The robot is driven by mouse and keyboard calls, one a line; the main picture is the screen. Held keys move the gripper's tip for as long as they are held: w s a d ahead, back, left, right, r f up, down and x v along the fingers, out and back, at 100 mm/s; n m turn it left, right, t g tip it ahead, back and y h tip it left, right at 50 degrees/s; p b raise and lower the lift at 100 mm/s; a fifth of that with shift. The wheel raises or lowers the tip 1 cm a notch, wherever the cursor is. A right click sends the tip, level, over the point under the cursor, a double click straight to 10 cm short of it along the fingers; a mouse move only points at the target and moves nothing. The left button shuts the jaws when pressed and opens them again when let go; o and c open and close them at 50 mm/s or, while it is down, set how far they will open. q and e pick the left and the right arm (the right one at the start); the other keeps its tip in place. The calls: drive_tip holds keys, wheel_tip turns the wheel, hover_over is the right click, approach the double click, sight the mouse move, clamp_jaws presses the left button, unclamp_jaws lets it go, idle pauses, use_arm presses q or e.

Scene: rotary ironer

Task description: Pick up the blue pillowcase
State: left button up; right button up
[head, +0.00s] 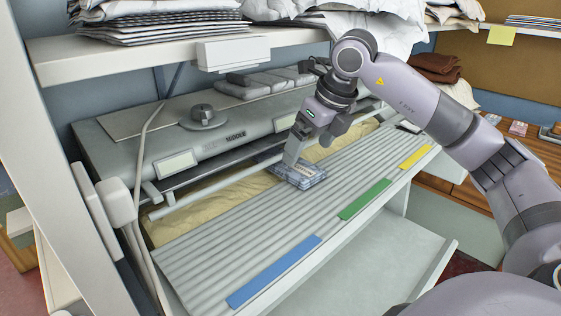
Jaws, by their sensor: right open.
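A folded blue-grey patterned cloth (304,176), which looks like the blue pillowcase, lies on the ribbed feed table of the ironer, near its back edge. My right gripper (307,152) reaches down over it from the right, fingers apart. One fingertip is at the cloth's back left part and hides some of it. I cannot tell whether it touches the cloth. My left gripper is not in view.
The ribbed table (240,240) carries blue (273,271), green (365,199) and yellow (415,157) strips along its front. A bar (215,190) and cream roller cloth (190,220) lie behind it. A shelf (120,58) with folded linen overhangs the ironer.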

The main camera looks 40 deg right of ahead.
sight(297, 167)
drive_tip(key=x, duration=0.6)
drive_tip(key=shift+w+r, duration=0.15)
drive_tip(key=shift+w, duration=0.1)
drive_tip(key=c, duration=1)
